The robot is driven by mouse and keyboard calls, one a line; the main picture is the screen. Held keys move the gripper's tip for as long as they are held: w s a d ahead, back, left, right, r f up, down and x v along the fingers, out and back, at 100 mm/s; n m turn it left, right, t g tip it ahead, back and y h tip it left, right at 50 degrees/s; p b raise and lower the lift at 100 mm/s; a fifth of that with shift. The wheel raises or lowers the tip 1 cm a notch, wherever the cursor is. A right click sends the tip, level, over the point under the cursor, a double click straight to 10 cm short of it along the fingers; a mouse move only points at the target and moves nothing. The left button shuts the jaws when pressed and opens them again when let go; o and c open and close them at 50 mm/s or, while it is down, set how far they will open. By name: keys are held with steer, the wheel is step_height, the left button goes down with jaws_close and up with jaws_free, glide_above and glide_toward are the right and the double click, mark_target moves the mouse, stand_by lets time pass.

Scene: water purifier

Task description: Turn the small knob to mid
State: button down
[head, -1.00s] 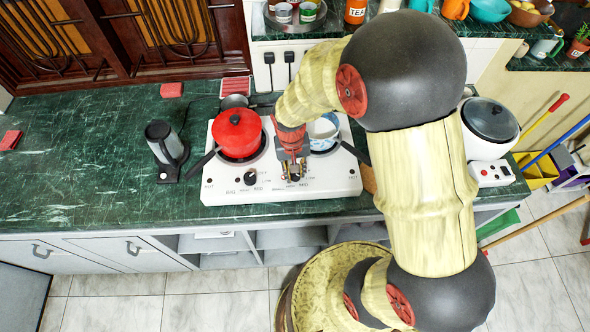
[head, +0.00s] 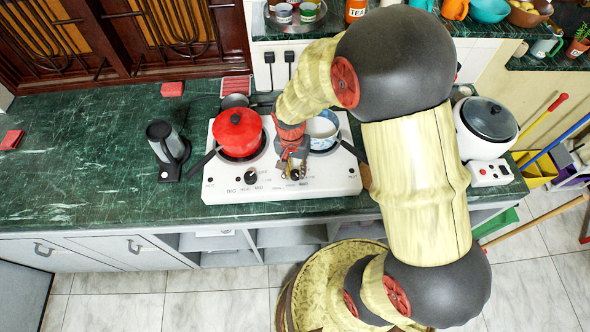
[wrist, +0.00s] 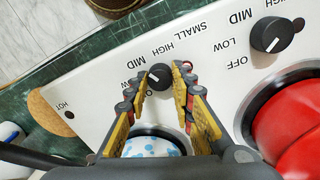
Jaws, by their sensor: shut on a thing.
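The small knob (wrist: 159,77) is a black dial on the white stove (wrist: 90,110), to the left of the big knob in the wrist view. OFF, LOW, MID and HIGH are printed around it. In the wrist view its pale mark appears to face left, toward the LOW and MID side; its exact setting is hard to read. My gripper (wrist: 162,78) is shut on the small knob, with a finger on either side. In the head view my gripper (head: 292,173) points down at the stove's front right and partly hides the knob.
A red pot (head: 237,128) sits on the left burner, and a patterned blue-white pan (head: 322,127) on the right. The big knob (head: 250,174) is left of my gripper.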

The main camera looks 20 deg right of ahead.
mark_target(293, 172)
steer(key=c, duration=1.5)
jaws_free()
step_height(293, 172, up, 12)
steer(key=shift+w+a, duration=0.25)
steer(key=shift+a, duration=0.05)
